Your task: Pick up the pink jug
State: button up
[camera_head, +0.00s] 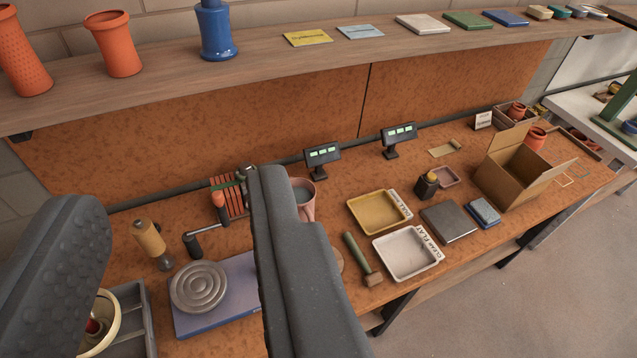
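The pink jug (308,207) stands on the orange-brown workbench (330,228), just right of my right finger. Its rim and right side show, with a grey inside. Its left side and lower part are hidden behind that finger, and I cannot see a handle. My gripper (175,200) is open, with its two dark fingers wide apart and nothing held between them. The jug is outside the gap, beyond the right finger.
Right of the jug are a yellow tray (376,211), a white tray (407,252), a mallet (360,258) and a cardboard box (508,180).

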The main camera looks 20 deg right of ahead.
aim_at(304, 190)
jog(key=z, duration=0.1)
jog(key=i, duration=1)
jog(key=u, duration=0.05)
